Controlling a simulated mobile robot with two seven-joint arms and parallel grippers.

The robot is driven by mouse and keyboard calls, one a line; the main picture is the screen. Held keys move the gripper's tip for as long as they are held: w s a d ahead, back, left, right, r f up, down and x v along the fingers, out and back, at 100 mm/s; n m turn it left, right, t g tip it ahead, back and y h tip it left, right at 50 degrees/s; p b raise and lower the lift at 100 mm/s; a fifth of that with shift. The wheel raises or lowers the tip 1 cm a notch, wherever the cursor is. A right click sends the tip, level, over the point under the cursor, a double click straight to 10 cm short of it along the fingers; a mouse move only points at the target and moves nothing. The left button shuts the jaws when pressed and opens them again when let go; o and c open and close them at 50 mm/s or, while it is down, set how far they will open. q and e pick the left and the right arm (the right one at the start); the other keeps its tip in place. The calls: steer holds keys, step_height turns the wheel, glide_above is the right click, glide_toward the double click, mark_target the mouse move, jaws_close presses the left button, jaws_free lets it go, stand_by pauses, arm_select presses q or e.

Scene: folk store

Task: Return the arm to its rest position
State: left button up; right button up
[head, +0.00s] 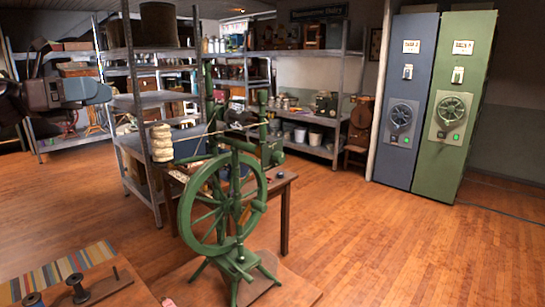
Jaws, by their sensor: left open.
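My left gripper (88,91) is at the end of this arm, raised in front of the far-left shelves. It is open, and I see nothing held in it. Its fingers are hard to make out against the cluttered shelves. It is well apart from the green spinning wheel (186,220) in the middle of the view. My right gripper is not in view.
The spinning wheel stands on a low wooden base beside a wooden table (285,185). A board with dark spools (76,289) and a striped cloth (60,270) are at the lower left. Blue (400,150) and green (458,160) cabinets stand right. The right-hand floor is clear.

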arm_select(q)
steer(key=d+f+n+t+y, duration=0.2)
steer(key=f+n+t+y, duration=0.4)
steer(key=f+n, duration=0.7)
steer(key=d+f+n+t+y, duration=0.2)
steer(key=f+n+t+y, duration=0.45)
steer(key=f+n, duration=0.7)
steer(key=s+a+f+n+g+y, duration=0.1)
steer(key=s+f+n+g+y, duration=0.35)
steer(key=s+f+n, duration=0.8)
steer(key=s+d+f+n+g+y, duration=0.15)
steer(key=s+f+n+g, duration=0.35)
steer(key=s, duration=0.7)
steer(key=s+d+f+n+g, duration=0.25)
steer(key=s+f+g, duration=0.25)
steer(key=s+f, duration=0.45)
steer(key=w+f+t+b, duration=0.2)
steer(key=f+b, duration=0.3)
steer(key=f, duration=0.4)
steer(key=w+f+t+b, duration=0.3)
steer(key=f+t+b, duration=0.2)
steer(key=f, duration=0.5)
steer(key=shift+h, duration=0.45)
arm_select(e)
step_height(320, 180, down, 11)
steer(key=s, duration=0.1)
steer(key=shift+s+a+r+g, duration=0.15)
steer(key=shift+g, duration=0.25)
